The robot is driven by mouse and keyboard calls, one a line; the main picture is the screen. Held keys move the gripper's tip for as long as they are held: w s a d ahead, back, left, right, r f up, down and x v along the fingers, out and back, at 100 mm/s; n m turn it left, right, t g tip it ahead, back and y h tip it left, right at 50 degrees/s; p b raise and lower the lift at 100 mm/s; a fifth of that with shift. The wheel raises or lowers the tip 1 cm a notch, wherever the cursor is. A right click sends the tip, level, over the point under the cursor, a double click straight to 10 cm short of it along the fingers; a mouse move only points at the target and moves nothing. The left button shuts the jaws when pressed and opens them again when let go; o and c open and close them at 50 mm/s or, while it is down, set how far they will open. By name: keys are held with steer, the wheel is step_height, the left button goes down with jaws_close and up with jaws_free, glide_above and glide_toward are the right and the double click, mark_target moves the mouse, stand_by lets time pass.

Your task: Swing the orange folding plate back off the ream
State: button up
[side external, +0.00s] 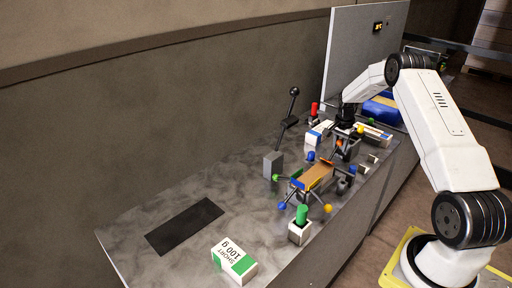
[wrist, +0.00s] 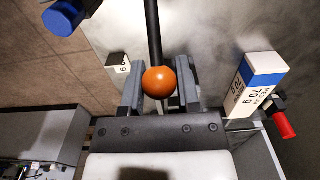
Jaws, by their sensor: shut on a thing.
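My gripper (side external: 347,135) is over the far part of the fixture in the side view. In the wrist view my gripper (wrist: 160,82) has its two fingers on either side of an orange ball knob (wrist: 159,80) on a dark rod, and is shut on it. An orange-brown plate (side external: 316,175) lies roughly flat in the fixture, in front of my gripper, with coloured ball knobs around it. I cannot tell how the knob's rod joins this plate. A ream under the plate cannot be made out.
A white and blue 70 g box (wrist: 262,70) stands right of my fingers, beside a red-capped part (wrist: 284,124). A blue knob (wrist: 62,19) is at upper left. A green-topped post (side external: 301,215) and a 100 g box (side external: 234,260) stand nearer the front. The dark mat (side external: 185,226) is clear.

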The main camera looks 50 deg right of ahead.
steer(key=shift+f, duration=0.1)
steer(key=shift+d+f, duration=0.25)
steer(key=shift+f, duration=0.65)
steer(key=shift+d+f, duration=0.1)
steer(key=shift+f, duration=0.55)
steer(key=shift+s+f, duration=0.1)
steer(key=shift+f, duration=0.65)
